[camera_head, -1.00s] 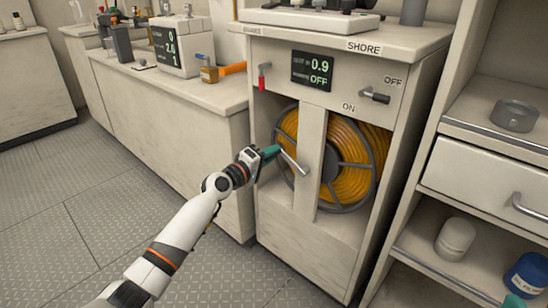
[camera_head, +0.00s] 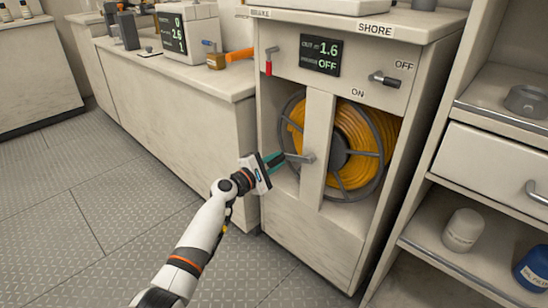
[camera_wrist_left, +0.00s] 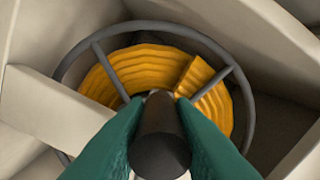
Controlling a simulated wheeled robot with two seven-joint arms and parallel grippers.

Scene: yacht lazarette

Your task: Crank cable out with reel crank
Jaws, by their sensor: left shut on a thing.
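The cable reel (camera_head: 345,150) sits inside the cabinet, wound with orange-yellow cable, its grey spoked rim behind a vertical post. The grey reel crank (camera_head: 301,158) sticks out in front of the post. My left gripper (camera_head: 275,160), with teal fingers, is shut on the crank's handle. In the left wrist view the dark round handle end (camera_wrist_left: 160,140) sits between the two teal fingers, with the reel's cable (camera_wrist_left: 150,68) behind it. My right gripper is not in view.
A red-handled brake lever (camera_head: 269,62) and a switch lever (camera_head: 384,79) between ON and OFF are on the cabinet front. Shelves with a white can (camera_head: 462,230) and a blue can (camera_head: 532,269) stand at right. The floor at left is clear.

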